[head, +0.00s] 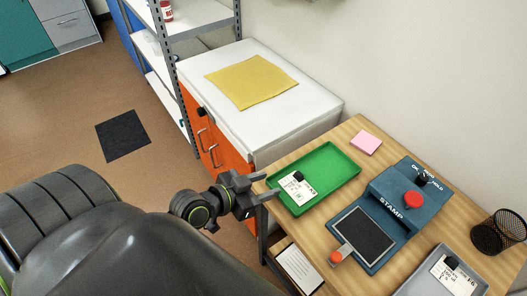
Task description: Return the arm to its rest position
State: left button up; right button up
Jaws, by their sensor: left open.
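My left gripper (268,185) is open and empty. It is at the left edge of the wooden table, beside the green tray (343,169). Its fingers point toward the tray, and I cannot tell whether they touch its rim. My left arm comes in from the lower left and fills much of that corner. A white printed card (301,190) with a black knob-like part lies in the green tray. My right gripper is not in view.
The wooden table (319,221) also holds a blue stamp device (384,212) with a red button, a grey tray (412,284) with a card, pink notes (366,143) and a mesh cup (498,233). An orange cabinet (227,153) and shelf rack (178,76) stand behind. Floor at left is mostly clear.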

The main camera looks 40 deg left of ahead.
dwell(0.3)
pick_arm(q)
jog(key=s+a+f+n+g+y, duration=0.25)
jog(key=s+f+g, duration=0.2)
jog(key=s, duration=0.25)
jog(key=s+a+f+n+g+y, duration=0.25)
jog(key=s+a+g+y, duration=0.2)
jog(key=s, duration=0.35)
notch_tip(320, 180, down, 24)
jog(key=a+f+g+h, duration=0.1)
jog(key=a, duration=0.1)
jog(key=s+d+f+g, duration=0.1)
jog(key=s+f, duration=1.4)
jog(key=shift+d+f+g, duration=0.3)
jog(key=shift+d+f, duration=0.1)
